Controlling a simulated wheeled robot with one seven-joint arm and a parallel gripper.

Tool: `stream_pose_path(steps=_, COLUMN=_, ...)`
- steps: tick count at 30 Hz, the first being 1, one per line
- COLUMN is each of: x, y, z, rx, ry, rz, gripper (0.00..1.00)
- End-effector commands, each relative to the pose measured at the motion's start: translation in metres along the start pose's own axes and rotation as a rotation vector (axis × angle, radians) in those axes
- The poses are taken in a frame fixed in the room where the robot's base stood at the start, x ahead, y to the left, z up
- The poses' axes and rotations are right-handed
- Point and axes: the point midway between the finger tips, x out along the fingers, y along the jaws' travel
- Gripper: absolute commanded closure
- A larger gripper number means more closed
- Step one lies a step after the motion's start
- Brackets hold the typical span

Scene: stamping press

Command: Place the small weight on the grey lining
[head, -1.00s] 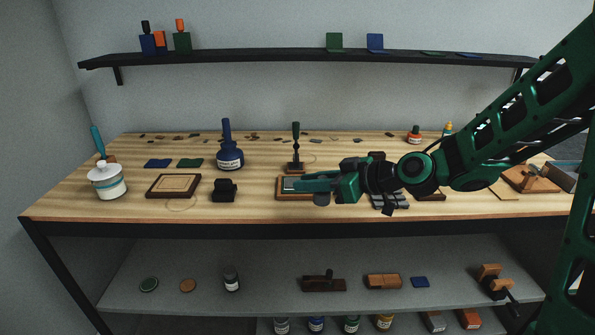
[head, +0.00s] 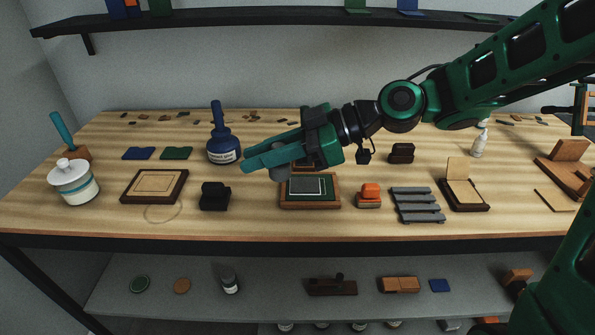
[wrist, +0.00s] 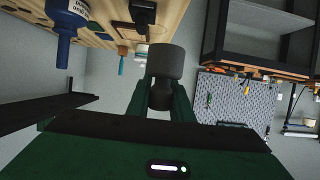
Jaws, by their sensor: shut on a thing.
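My gripper (head: 262,158) is shut on the small weight, a grey cylinder (wrist: 166,62) that shows between the fingers in the wrist view. In the head view the weight (head: 283,173) hangs partly below the green fingers. The gripper is in the air above the table, just left of and above a wooden-framed tray. The grey lining (head: 306,186) lies inside this tray, within a green border. Its far part is partly covered by my gripper and the weight in the head view.
A blue bottle (head: 222,140) stands close behind and left of the gripper. A black block (head: 214,196) and a framed board (head: 176,172) lie left of the tray. An orange-topped block (head: 369,196) and a grey slatted rack (head: 417,205) are to its right.

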Motion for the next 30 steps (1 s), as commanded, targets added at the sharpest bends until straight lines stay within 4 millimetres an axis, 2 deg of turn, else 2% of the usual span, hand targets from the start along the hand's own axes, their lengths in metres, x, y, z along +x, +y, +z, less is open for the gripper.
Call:
stream_pose_path(steps=9, x=-0.013, y=0.055, z=0.045, rx=0.007, ry=0.001, rz=0.005, gripper=1.00)
stream_pose_path(steps=15, x=-0.019, y=0.084, z=0.068, rx=0.005, ry=0.001, rz=0.004, gripper=1.00)
stream_pose_path(steps=23, x=-0.020, y=0.095, z=0.082, rx=0.004, ry=0.001, rz=0.003, gripper=1.00)
stream_pose_path(steps=30, x=-0.008, y=0.095, z=0.110, rx=0.006, ry=0.001, rz=0.003, gripper=1.00)
